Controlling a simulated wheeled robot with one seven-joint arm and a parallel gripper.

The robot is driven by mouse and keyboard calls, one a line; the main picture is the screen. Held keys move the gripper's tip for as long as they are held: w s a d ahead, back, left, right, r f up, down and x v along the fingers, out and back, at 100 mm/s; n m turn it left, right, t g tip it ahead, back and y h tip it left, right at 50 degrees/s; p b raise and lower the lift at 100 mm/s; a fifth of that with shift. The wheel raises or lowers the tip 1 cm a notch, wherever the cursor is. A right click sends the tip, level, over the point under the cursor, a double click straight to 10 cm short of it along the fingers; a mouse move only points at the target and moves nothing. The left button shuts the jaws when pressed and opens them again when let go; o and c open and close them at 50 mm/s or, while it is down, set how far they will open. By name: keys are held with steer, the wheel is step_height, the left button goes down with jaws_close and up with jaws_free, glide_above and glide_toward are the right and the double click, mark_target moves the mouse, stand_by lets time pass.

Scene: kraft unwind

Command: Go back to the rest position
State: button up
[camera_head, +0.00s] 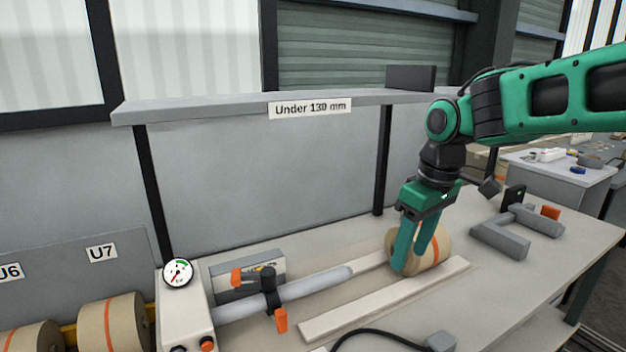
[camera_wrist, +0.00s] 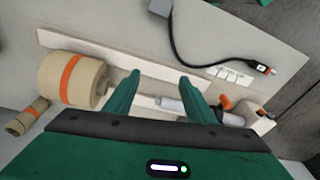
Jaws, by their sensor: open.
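My gripper (camera_head: 415,262) is green and hangs from the arm over the bench, pointing down. In the wrist view its two fingers (camera_wrist: 165,95) are spread apart with nothing between them. A kraft paper roll (camera_head: 436,248) with an orange band lies on its side between pale rails, just behind the fingers in the head view. The roll also shows in the wrist view (camera_wrist: 83,80), left of the fingers and apart from them. A grey shaft (camera_head: 300,291) with an orange-handled clamp (camera_head: 268,287) points toward the roll from the left.
A shelf labelled "Under 130 mm" (camera_head: 310,108) runs behind the bench. A control box with a gauge (camera_head: 178,273) stands at left, beside more rolls (camera_head: 113,322). A grey bracket (camera_head: 505,235) sits right of the roll. A black cable (camera_head: 375,334) lies at the front.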

steer(key=s+d+f+m+h, duration=0.1)
steer(key=s+d+f+m, duration=0.2)
steer(key=s+d+m, duration=0.65)
steer(key=s+d+f+m, duration=0.2)
steer(key=s+d+f, duration=0.1)
steer(key=s+d, duration=0.3)
steer(key=s+d+f+m+g, duration=0.1)
steer(key=s+d+f+m, duration=0.1)
steer(key=s+d, duration=0.4)
steer(key=s+f, duration=0.1)
steer(key=s, duration=0.2)
steer(key=shift+d, duration=0.3)
steer(key=shift+w+m, duration=0.1)
steer(key=shift+m, duration=0.15)
steer(key=shift+w+f, duration=0.25)
steer(key=shift+w, duration=0.35)
